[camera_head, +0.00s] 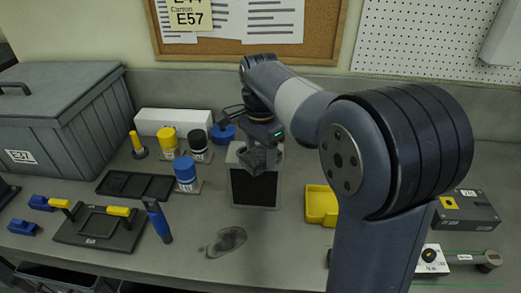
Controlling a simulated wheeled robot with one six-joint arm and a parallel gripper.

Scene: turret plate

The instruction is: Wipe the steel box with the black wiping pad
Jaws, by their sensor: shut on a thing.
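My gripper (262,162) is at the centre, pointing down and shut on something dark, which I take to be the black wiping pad. The fingers mostly hide it, so its outline is unclear. A small box with a pale grey top and rim and a black front (254,189), likely the steel box, stands directly below and behind the fingers. The gripper covers part of its top. I cannot tell whether the held thing touches the box.
A yellow tray (321,205) is right of the box. Blue, black and yellow containers (186,173) and a black tray (135,186) are left. A large grey chest (60,115) fills the back left.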

